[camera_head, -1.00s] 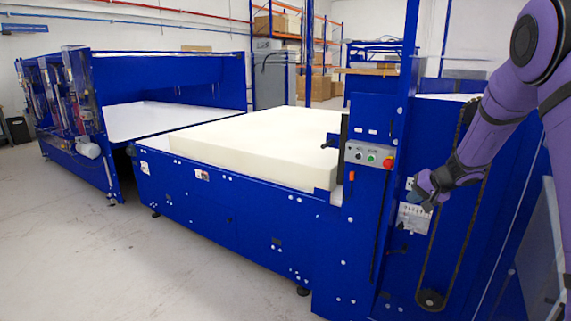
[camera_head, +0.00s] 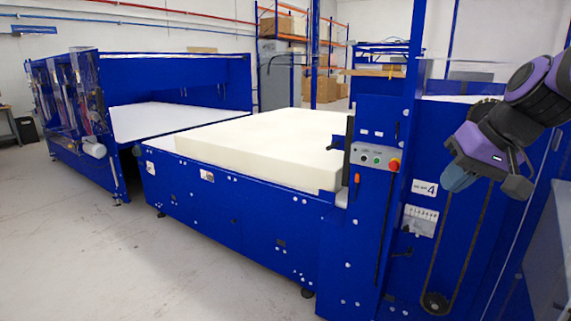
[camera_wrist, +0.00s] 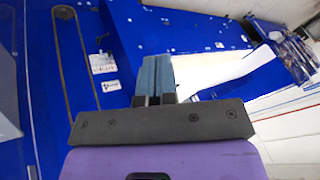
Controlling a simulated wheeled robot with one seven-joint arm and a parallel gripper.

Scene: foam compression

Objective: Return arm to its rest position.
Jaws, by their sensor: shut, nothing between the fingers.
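My purple arm comes in from the right edge of the head view. My gripper (camera_head: 459,174) is shut and empty, with its blue-grey fingers pointing down and to the left. It is in front of the right-hand part of the blue machine (camera_head: 240,222), to the right of the control box. In the wrist view the closed fingers (camera_wrist: 159,78) stand together in the middle, with the blue machine panel behind them. Nothing is between them.
A cream foam block (camera_head: 262,140) lies on the machine bed. The control box (camera_head: 372,157) has a red button and a green button. A chain loop (camera_head: 462,255) runs on the side panel. A second blue machine (camera_head: 150,85) stands behind left. The grey floor is clear at front left.

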